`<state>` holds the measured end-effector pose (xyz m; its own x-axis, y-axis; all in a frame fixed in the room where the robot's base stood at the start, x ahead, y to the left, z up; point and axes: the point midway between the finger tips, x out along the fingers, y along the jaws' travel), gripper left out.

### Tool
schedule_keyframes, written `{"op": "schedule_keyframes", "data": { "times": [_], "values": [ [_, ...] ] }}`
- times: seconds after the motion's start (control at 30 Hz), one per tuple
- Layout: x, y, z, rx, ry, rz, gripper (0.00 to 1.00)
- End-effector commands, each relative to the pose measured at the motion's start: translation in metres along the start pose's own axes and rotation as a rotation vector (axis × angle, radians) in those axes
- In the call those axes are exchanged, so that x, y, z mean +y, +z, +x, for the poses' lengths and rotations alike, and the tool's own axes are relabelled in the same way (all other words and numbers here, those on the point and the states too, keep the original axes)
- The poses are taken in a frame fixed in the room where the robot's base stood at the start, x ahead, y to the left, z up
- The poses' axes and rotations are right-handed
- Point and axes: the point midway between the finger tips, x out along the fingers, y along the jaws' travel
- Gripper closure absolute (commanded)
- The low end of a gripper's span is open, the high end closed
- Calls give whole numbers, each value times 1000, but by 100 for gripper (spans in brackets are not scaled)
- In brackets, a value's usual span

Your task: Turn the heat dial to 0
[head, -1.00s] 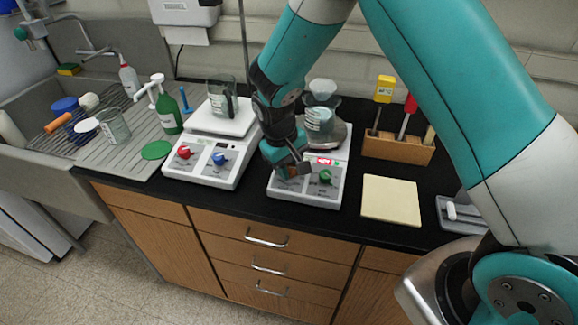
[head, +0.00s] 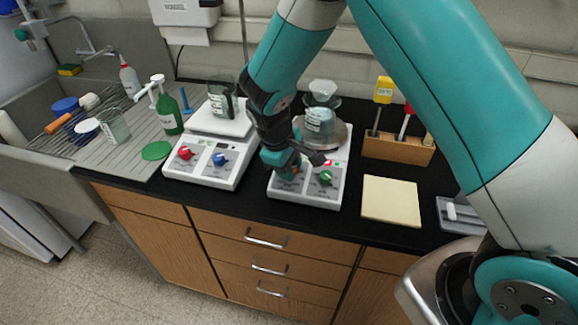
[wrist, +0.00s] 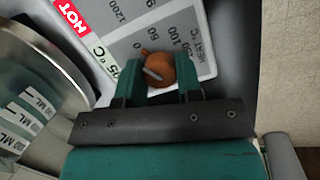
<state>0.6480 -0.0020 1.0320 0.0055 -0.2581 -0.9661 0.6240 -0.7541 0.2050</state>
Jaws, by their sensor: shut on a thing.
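The heat dial (wrist: 158,68) is an orange-brown knob with a pale pointer line, on a panel marked "HEAT °C" in the wrist view. My gripper (wrist: 160,80) has its two teal fingers on either side of the dial and is shut on it. The number the pointer marks is not clear. In the head view my gripper (head: 287,170) is at the front left of the right hotplate (head: 318,197) and mostly hides the dial. A green dial (head: 325,177) is to its right.
A glass vessel (head: 320,122) stands on the hotplate, close to my gripper; a red "HOT" label (wrist: 72,14) shows. Left is another white unit (head: 210,173) with red and blue dials and a beaker. A cream pad (head: 391,201) and wooden tool rack (head: 397,149) are right.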

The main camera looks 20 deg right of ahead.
Motion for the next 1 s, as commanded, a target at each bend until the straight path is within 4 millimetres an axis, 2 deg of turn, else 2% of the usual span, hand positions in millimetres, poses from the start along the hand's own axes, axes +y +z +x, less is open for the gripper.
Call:
{"op": "schedule_keyframes", "data": {
  "times": [0.2,0.23,0.33,0.6,0.73,0.87,1.0],
  "values": [
    [1,-1,-1,5,2,0,91],
    [1,-1,-1,5,2,0,65],
    [1,-1,-1,4,2,1,42],
    [1,0,-1,2,1,1,42],
    [1,-1,-8,4,2,1,42],
    [0,-2,-28,8,3,2,42],
    [0,-2,-63,11,3,1,42]
  ]
}}
